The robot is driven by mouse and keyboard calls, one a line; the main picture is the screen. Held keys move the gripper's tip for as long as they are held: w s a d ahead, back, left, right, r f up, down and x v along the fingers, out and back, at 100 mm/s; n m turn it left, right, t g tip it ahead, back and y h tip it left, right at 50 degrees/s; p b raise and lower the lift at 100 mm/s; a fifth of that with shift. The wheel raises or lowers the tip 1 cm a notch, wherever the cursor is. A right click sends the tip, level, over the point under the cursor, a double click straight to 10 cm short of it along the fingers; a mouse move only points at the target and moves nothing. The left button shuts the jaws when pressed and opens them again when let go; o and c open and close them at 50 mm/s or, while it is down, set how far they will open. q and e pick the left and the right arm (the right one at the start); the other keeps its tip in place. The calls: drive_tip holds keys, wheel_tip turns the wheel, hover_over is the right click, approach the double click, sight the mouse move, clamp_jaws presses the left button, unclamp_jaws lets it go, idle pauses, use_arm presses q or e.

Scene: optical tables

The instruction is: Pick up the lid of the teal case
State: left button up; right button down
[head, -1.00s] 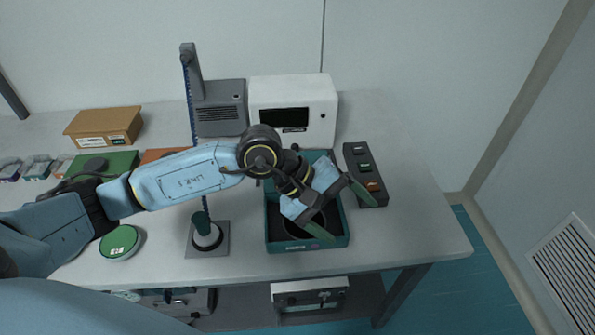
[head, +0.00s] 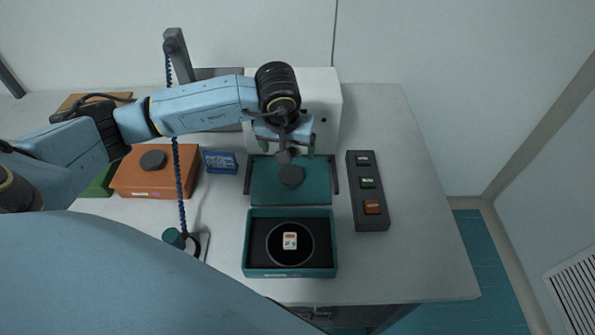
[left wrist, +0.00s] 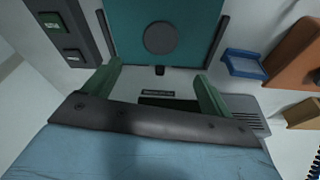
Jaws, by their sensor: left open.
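The teal lid (head: 312,190) lies behind the open teal case (head: 255,270), between two dark bars, with a dark round knob (head: 291,176) in its middle. The case holds a small white and orange item (head: 290,241) in a round recess. My left gripper (head: 287,149) is over the far edge of the lid, open and empty. In the left wrist view its green fingers (left wrist: 159,70) are spread apart, with the lid (left wrist: 190,20) and knob (left wrist: 160,38) beyond them. I cannot tell the height of the gripper above the lid. My right gripper is not in view.
A dark button box (head: 369,215) stands right of the case. A white device (head: 327,100) is behind my left gripper. A blue tray (head: 221,162), an orange case (head: 135,180) and a post stand (head: 175,55) are to the left. The table's right side is clear.

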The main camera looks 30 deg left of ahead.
use_arm(q)
hover_over(291, 173)
drive_tip(key=s, duration=0.2)
drive_tip(key=f, duration=0.5)
drive_tip(key=shift+w+d+f, duration=0.15)
drive_tip(key=shift+d+f, duration=0.05)
drive_tip(key=shift+w+f, duration=0.1)
drive_tip(key=shift+f, duration=0.1)
drive_tip(key=shift+f+p, duration=0.35)
drive_tip(key=shift+f, duration=0.55)
drive_tip(key=x, duration=0.2)
drive_tip(key=shift+w+f, duration=0.15)
drive_tip(key=shift+f, duration=0.1)
drive_tip(key=shift+w+f, duration=0.1)
drive_tip(key=shift+f, duration=0.3)
drive_tip(key=c, duration=1.2)
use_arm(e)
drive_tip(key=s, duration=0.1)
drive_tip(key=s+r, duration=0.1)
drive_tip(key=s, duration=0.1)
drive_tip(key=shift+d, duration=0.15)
